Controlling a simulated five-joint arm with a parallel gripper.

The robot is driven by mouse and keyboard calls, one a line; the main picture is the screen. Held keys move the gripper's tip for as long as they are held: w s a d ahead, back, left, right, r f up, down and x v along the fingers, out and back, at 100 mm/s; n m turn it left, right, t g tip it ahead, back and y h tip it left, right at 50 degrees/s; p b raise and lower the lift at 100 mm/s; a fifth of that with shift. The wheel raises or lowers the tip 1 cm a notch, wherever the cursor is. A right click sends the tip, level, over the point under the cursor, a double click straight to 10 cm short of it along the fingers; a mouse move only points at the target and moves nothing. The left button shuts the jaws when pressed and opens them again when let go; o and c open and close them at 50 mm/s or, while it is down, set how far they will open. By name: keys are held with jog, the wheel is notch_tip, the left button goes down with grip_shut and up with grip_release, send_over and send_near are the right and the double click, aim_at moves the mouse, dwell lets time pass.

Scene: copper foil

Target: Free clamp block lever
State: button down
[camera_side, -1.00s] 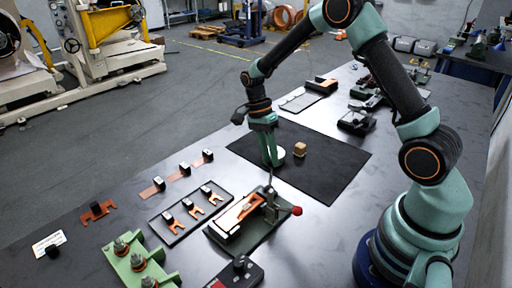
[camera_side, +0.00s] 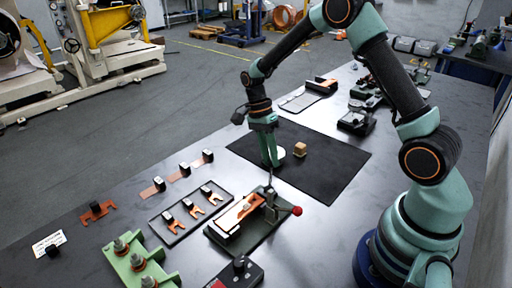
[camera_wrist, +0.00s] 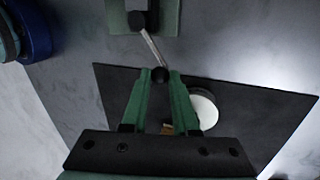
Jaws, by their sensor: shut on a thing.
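The clamp block (camera_side: 262,234) is a dark green base on the table, with a pale piece and a copper strip (camera_side: 250,205) on it. Its thin lever (camera_side: 270,180) rises toward my gripper (camera_side: 271,164). In the wrist view the lever is a light rod (camera_wrist: 153,45) from the block (camera_wrist: 171,19) to a black ball knob (camera_wrist: 160,74). The knob sits between the fingertips of my gripper (camera_wrist: 160,76), which is shut on it. The fingers partly hide the knob's sides. A red ball (camera_side: 297,211) sticks out at the block's right side.
Behind the clamp lies a black mat (camera_side: 325,165) with a white disc (camera_side: 280,153) and a small tan block (camera_side: 300,148). A tray (camera_side: 190,212) of copper pieces is left of the clamp. A green fixture (camera_side: 137,262) and a dark box (camera_side: 240,270) stand in front.

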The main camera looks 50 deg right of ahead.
jog(key=shift+r, duration=0.1)
dwell(0.3)
jog(key=shift+s+d+m, duration=0.2)
jog(key=shift+s+m, duration=0.05)
jog(key=shift+m, duration=0.25)
jog(key=c, duration=0.7)
grip_release()
jog(key=v, duration=1.2)
